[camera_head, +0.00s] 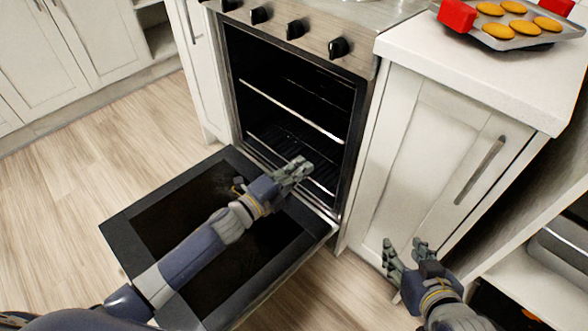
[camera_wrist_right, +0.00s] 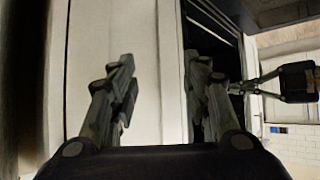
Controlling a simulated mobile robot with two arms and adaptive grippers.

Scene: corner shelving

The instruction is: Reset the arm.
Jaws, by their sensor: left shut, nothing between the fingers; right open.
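My left arm reaches from the lower left over the lowered oven door (camera_head: 122,232). My left gripper (camera_head: 304,168) is shut and empty, in front of the open oven cavity (camera_head: 290,100). My right gripper (camera_head: 405,250) is open and empty at the lower right, in front of the white cabinet door (camera_head: 425,165). In the right wrist view its two fingers (camera_wrist_right: 160,90) stand apart with only a pale panel between them. Part of what is probably my left arm (camera_wrist_right: 295,82) shows at that view's right edge.
The oven has racks (camera_head: 290,110) inside and knobs (camera_head: 295,29) above. A baking tray (camera_head: 558,36) with several yellow round items and red grips sits on the white counter (camera_head: 470,65). Open shelving (camera_head: 530,285) stands at the lower right. The wooden floor (camera_head: 60,200) at left is clear.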

